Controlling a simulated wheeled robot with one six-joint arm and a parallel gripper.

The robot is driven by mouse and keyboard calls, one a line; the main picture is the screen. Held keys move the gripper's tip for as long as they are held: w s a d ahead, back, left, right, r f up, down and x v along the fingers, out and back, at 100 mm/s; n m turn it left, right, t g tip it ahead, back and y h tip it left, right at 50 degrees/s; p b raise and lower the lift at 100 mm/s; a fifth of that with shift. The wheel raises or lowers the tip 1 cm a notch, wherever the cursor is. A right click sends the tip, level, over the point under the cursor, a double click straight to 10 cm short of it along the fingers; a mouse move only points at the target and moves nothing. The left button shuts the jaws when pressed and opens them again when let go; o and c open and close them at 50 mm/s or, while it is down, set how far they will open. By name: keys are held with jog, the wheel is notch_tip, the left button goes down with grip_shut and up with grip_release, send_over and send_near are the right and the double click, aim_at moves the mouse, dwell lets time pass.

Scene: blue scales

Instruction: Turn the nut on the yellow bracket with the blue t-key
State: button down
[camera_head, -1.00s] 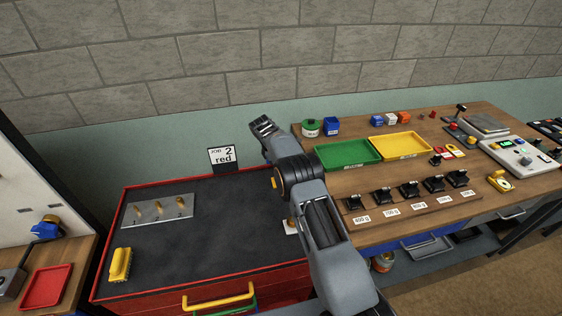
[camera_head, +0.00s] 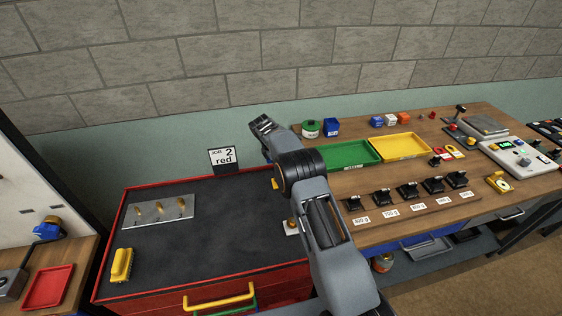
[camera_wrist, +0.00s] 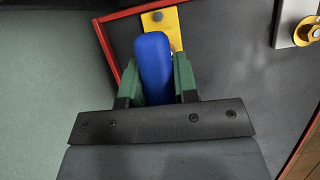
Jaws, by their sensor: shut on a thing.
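My gripper (camera_wrist: 159,82) is shut on the blue t-key (camera_wrist: 154,60). The key's rounded blue handle shows between the green fingers in the wrist view, and its far end is hidden. The yellow bracket (camera_wrist: 173,32) lies just beyond the key, inside the red cabinet edge. A small greyish round part, perhaps the nut (camera_wrist: 157,16), shows on the bracket beside the key's top. I cannot tell whether the key touches it. In the head view only a yellow sliver of the bracket (camera_head: 275,184) shows beside my arm, which hides most of that spot.
On the dark cabinet top are a plate with several brass pieces (camera_head: 158,211), a yellow block (camera_head: 122,265) and a job card (camera_head: 223,160). A wooden bench (camera_head: 340,185) stands at right.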

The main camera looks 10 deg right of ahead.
jog(key=shift+r+p, duration=1.15)
jog(key=shift+r, duration=1.15)
